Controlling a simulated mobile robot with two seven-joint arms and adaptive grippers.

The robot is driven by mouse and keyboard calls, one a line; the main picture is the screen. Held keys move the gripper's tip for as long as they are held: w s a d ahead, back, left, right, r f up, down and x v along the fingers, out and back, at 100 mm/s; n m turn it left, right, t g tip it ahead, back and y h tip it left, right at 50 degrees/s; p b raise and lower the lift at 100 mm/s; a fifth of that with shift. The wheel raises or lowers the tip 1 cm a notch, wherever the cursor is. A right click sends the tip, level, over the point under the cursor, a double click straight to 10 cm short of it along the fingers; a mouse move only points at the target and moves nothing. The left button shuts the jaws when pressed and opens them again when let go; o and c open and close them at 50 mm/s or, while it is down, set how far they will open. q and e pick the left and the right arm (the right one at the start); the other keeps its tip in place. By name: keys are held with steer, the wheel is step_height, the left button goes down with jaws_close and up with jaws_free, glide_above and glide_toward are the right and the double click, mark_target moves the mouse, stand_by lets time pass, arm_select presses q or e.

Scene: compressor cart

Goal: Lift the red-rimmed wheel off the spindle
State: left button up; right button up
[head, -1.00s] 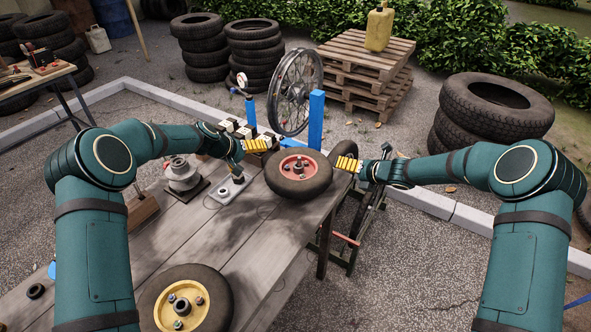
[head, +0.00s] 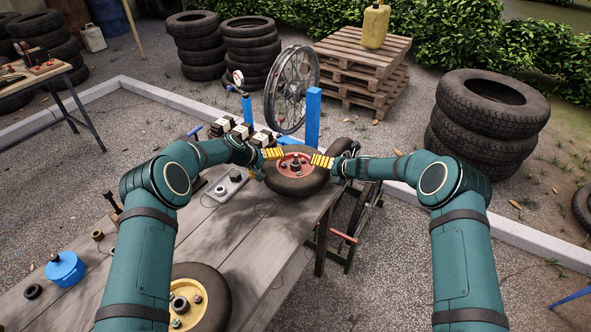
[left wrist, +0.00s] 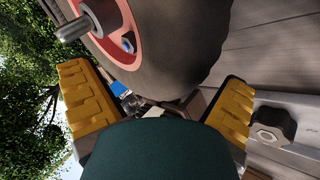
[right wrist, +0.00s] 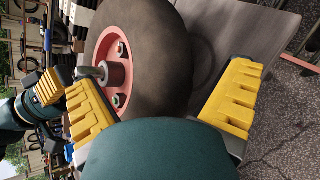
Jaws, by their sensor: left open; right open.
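The red-rimmed wheel (head: 297,187) lies flat at the table's far right corner, its black tyre around a red rim. A metal spindle end (left wrist: 75,28) stands out from its hub in the left wrist view. My left gripper (head: 272,153) is open at the tyre's left far side. In the left wrist view its yellow fingers stand either side of the tyre edge. My right gripper (head: 321,160) is open at the tyre's right far side, and the right wrist view shows the tyre (right wrist: 150,60) between its spread fingers. I cannot tell whether any finger touches the tyre.
A yellow-rimmed wheel (head: 212,285) lies at the table's near end. A blue can (head: 65,268) stands at the left. A spoked wheel (head: 291,90) stands between blue posts (head: 313,115) behind the table. Middle planks (head: 235,235) are mostly clear. Tyres (head: 485,110) are stacked at the right.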

arm_select(q)
steer(key=shift+x, duration=1.4)
arm_select(e)
steer(key=shift+x, duration=1.4)
arm_select(q)
steer(key=c, duration=1.3)
arm_select(e)
steer(key=c, duration=1.4)
arm_select(q)
steer(key=shift+d, duration=0.15)
arm_select(e)
steer(key=shift+a+r, duration=0.1)
steer(key=shift+c, duration=0.2)
